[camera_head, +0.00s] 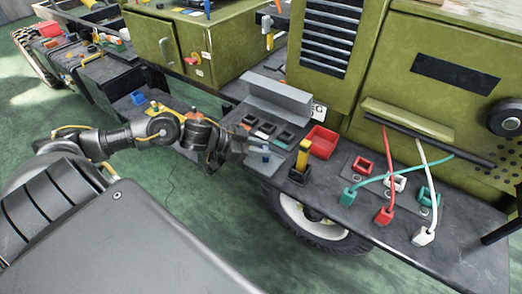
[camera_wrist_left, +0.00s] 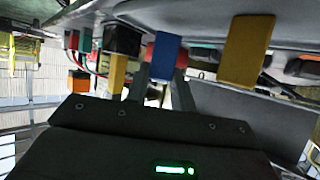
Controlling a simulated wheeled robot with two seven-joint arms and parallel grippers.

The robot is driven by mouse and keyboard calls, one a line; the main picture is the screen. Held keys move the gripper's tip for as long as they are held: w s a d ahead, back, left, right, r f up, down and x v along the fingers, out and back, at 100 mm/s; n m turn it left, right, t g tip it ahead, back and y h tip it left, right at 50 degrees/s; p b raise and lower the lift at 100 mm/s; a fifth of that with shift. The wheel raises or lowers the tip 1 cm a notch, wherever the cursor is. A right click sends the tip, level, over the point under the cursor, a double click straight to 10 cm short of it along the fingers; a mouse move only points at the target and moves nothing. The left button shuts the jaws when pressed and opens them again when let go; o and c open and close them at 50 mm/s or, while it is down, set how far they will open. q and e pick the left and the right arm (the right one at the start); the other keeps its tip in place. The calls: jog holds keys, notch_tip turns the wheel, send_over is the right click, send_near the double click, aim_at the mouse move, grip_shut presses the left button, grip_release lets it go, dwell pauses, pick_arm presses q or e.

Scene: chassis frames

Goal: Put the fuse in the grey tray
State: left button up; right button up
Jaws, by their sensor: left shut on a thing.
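My left gripper (camera_head: 257,150) is at the front edge of the dark shelf, beside a small grey tray (camera_head: 262,167). In the left wrist view my left gripper (camera_wrist_left: 160,92) is shut on a blue fuse (camera_wrist_left: 166,52), whose upper part shows between the grey fingers. A small blue patch also shows at the gripper in the head view. I cannot tell whether the fuse touches the tray, as the gripper covers part of it. My right gripper is not in view.
A yellow-topped black piece (camera_head: 302,161) stands upright close to the right of the gripper. A red tray (camera_head: 321,142) lies behind it. Several dark sockets and a bent grey panel (camera_head: 278,97) are behind the gripper. Red, white and green cables (camera_head: 388,180) lie farther right.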

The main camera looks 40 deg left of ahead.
pick_arm(q)
jog(key=shift+f, duration=0.6)
jog(key=shift+f, duration=0.15)
jog(key=o, duration=1)
jog(key=shift+c, duration=0.2)
